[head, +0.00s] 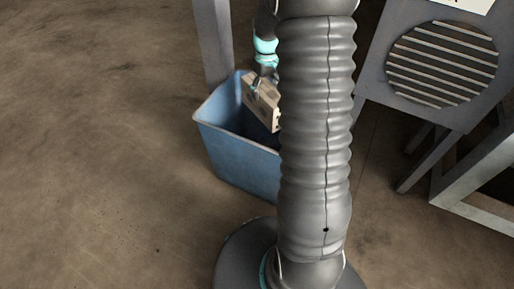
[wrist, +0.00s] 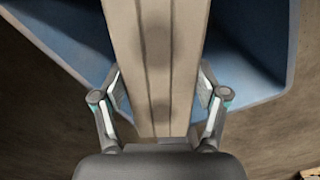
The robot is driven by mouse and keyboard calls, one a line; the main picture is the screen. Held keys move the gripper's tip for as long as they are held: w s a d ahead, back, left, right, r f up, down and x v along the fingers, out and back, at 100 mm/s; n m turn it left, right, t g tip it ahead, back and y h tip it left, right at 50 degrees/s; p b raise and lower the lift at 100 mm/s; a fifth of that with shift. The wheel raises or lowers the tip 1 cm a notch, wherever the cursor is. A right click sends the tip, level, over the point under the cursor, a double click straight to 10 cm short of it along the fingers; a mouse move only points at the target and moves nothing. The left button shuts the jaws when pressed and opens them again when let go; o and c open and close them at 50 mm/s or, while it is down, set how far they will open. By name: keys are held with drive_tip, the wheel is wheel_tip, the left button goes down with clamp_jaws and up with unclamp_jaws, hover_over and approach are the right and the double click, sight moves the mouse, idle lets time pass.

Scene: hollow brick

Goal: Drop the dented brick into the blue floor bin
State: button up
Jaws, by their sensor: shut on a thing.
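The brick (head: 262,101) is a pale tan hollow block. My gripper (head: 258,84) is shut on it and holds it tilted over the blue floor bin (head: 238,163). In the wrist view the brick (wrist: 155,60) runs between the two fingers of my gripper (wrist: 160,95), with a finger on each side. The bin's blue walls (wrist: 262,75) show behind and below it. I cannot make out a dent on the brick. My arm hides the bin's right part in the head view.
A grey post (head: 213,40) stands right behind the bin. A grey machine with a round slatted vent (head: 442,63) stands on legs at the right, with a metal frame (head: 480,180) beside it. The brown floor at the left is clear.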

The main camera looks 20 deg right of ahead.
drive_tip(key=shift+f, duration=0.25)
drive_tip(key=o, duration=1.9)
drive_tip(key=shift+c, duration=0.2)
drive_tip(key=shift+f, duration=0.1)
wheel_tip(320, 180, up, 12)
drive_tip(key=shift+w, duration=0.1)
